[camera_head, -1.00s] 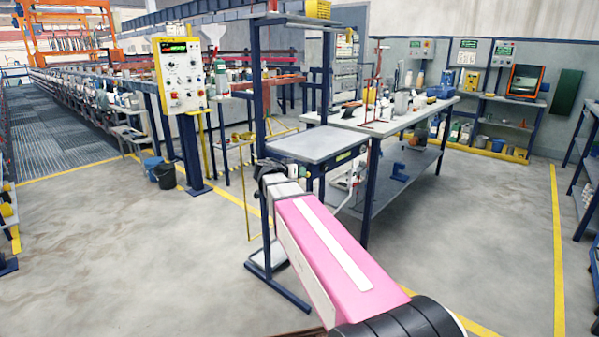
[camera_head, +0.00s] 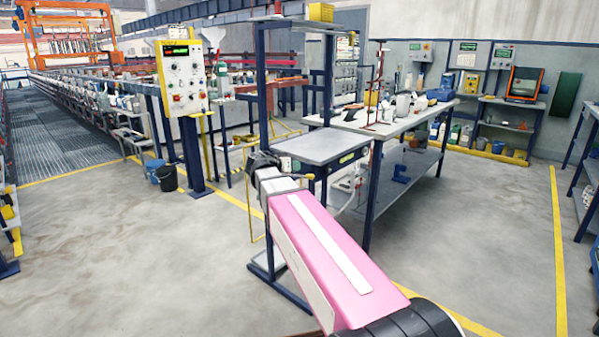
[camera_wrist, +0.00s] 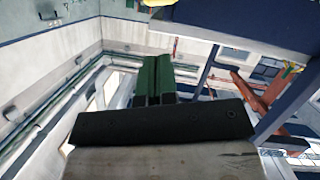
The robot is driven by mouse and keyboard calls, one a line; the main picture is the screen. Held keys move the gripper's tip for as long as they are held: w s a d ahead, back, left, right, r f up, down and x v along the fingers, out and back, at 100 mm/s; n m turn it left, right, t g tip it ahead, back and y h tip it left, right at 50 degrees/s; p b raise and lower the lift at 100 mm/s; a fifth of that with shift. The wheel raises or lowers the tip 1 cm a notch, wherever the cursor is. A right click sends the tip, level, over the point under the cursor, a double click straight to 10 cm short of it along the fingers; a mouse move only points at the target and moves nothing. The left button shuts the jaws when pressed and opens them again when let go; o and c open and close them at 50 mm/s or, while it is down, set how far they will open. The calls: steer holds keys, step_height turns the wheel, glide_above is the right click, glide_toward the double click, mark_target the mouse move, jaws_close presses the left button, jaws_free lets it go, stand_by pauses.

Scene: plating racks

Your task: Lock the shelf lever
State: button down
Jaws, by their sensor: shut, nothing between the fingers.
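The shelf unit (camera_head: 325,146) is a blue frame with a grey shelf board in the head view, left of the long workbench. A yellow-green strip (camera_head: 348,158) shows on the shelf's front edge; I cannot tell whether it is the lever or a label. My gripper (camera_head: 258,158) is a small dark shape at the end of my pink arm, by the shelf's left front corner in the picture. In the wrist view its green fingers (camera_wrist: 158,80) are shut together with nothing between them. A dark blue panel (camera_wrist: 245,22) fills that view's top right. The lever is not clearly visible.
A control panel (camera_head: 182,75) on a blue post stands left of the shelf, with buckets (camera_head: 164,177) on the floor beside it. A workbench (camera_head: 410,115) with bottles stands behind to the right. The floor at left and right front is open.

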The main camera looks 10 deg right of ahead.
steer(key=v, duration=0.6)
steer(key=shift+s+a, duration=0.25)
steer(key=shift+a, duration=0.1)
steer(key=shift+r, duration=0.15)
